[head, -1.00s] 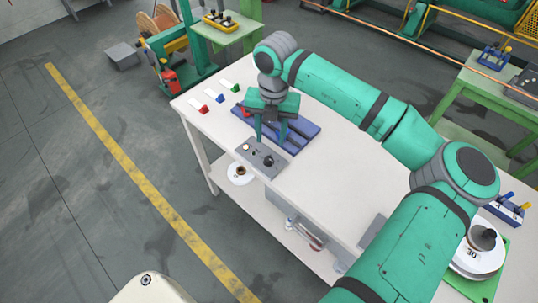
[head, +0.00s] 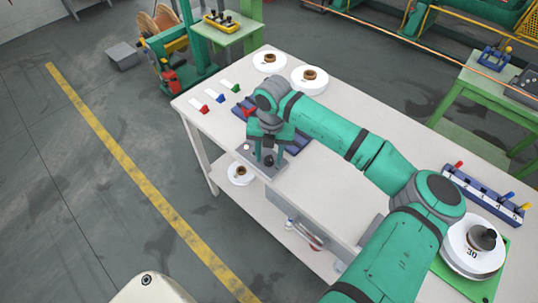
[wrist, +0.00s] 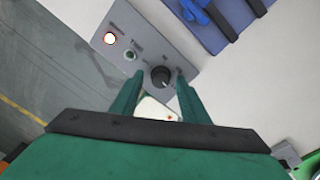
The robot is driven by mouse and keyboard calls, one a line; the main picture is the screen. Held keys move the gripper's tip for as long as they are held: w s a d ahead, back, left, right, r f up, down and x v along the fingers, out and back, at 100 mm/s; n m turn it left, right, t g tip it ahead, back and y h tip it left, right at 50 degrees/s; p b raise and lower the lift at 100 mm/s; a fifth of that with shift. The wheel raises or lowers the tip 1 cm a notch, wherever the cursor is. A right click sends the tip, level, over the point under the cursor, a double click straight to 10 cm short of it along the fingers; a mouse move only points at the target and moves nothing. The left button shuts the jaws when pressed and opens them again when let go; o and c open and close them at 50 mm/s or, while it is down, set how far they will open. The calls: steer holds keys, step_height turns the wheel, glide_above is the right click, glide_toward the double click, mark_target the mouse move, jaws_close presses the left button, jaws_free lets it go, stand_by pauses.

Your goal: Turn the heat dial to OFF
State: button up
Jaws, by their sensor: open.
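The heat dial (wrist: 160,75) is a dark round knob on a grey control panel (wrist: 113,17). It sits beyond and between the tips of my open gripper (wrist: 155,82) in the wrist view; contact cannot be told. Its pointer setting and label are too small to read. In the head view, the panel (head: 249,154) lies at the table's front edge, and my gripper (head: 268,158) is over its right part. The panel also has a lit red-rimmed white button (wrist: 110,38) and a small green-grey control (wrist: 129,56).
A blue fixture (wrist: 207,28) lies just behind the panel. White spools (head: 309,80) stand at the table's far side, and coloured tags (head: 220,98) lie at the left. A weight on a white disc (head: 473,250) stands at the right.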

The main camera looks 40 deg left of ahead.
steer(key=shift+d, duration=0.1)
jaws_close()
